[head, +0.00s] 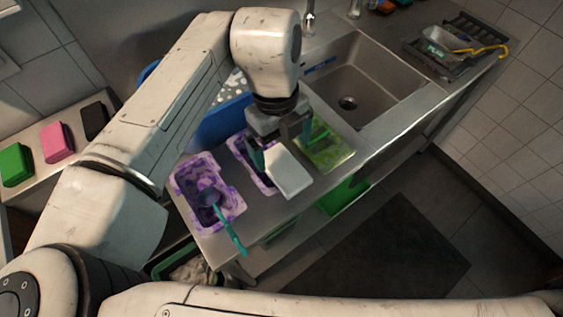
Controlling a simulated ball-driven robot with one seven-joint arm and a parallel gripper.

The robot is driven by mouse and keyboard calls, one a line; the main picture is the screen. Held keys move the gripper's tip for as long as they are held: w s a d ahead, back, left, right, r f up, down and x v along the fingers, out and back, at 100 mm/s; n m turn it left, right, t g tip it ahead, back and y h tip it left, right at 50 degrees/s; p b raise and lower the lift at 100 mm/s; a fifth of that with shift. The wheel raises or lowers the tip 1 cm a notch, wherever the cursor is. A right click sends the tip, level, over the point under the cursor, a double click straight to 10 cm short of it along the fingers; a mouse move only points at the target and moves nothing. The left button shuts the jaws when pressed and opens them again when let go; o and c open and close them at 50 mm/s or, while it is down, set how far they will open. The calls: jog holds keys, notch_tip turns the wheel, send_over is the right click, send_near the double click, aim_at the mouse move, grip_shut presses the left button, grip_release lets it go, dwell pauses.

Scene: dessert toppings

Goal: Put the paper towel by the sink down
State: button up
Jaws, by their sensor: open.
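A white, block-like object (289,173), which looks like the paper towel, is at the front edge of the steel counter (222,245), to the left of the sink (375,75). My gripper (283,147) is just above and behind it with its fingers apart. One finger is at the object's left and the other is at its upper right. I cannot tell whether the object touches the counter or the fingers.
A purple-stained tub (185,190) with a teal-handled scoop (232,232) is at the left. Another purple-stained tub (237,147) is partly hidden behind my gripper. A green tub (338,155) is at the right. A drying rack (480,42) is beyond the sink.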

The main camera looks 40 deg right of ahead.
aim_at(284, 167)
jog(key=shift+s+f+p, duration=0.2)
jog(key=shift+f+p, duration=0.25)
jog(key=shift+f, duration=1.05)
jog(key=shift+s+f+p, duration=0.2)
jog(key=shift+f+p, duration=0.2)
jog(key=shift+f, duration=1.05)
jog(key=shift+c, duration=0.2)
jog(key=c, duration=1.1)
jog(key=shift+r, duration=0.15)
